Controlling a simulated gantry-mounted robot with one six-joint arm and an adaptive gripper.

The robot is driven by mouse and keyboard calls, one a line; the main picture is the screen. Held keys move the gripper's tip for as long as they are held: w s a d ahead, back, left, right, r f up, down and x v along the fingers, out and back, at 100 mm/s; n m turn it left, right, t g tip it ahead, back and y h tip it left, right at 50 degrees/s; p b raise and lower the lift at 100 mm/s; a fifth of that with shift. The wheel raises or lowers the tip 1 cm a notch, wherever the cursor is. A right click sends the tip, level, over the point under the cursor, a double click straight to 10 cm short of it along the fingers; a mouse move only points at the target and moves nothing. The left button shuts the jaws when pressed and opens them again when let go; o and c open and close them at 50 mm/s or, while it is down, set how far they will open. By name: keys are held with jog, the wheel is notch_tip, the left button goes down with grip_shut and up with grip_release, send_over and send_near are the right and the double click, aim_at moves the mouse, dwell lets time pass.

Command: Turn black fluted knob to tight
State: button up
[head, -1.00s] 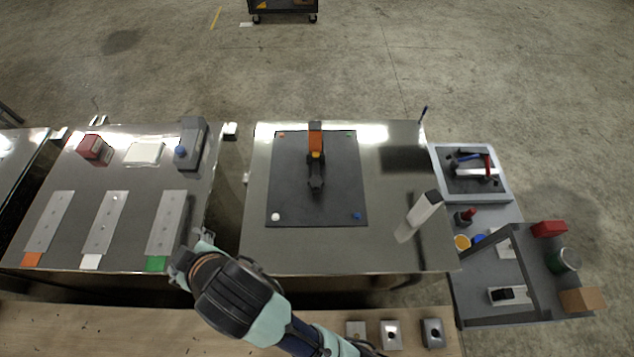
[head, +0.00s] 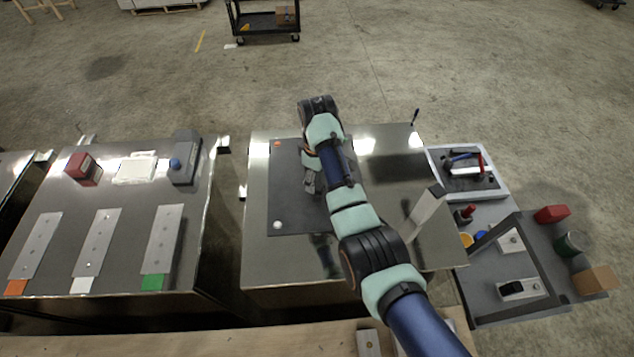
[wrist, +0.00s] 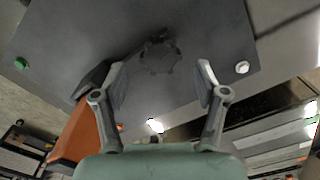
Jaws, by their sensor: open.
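The black fluted knob (wrist: 159,57) shows in the wrist view, dark against the dark mat (wrist: 190,20), and seems joined to a dark arm running down-left. An orange part (wrist: 88,135) of the same fixture lies at the lower left, partly behind my gripper. My gripper (wrist: 162,76) is open and empty, its two fingers on either side below the knob in the picture, with the knob beyond their tips.
White (head: 277,225) and orange (head: 277,144) pins mark mat corners. A tilted pale block (head: 422,214) stands right of my arm on the metal table. A side bench (head: 500,290) holds several small items. The left table (head: 60,190) carries metal plates and blocks.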

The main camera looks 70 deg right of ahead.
aim_at(317, 185)
jog(key=shift+f, duration=1.75)
jog(key=c, duration=1.1)
jog(key=shift+c, duration=0.2)
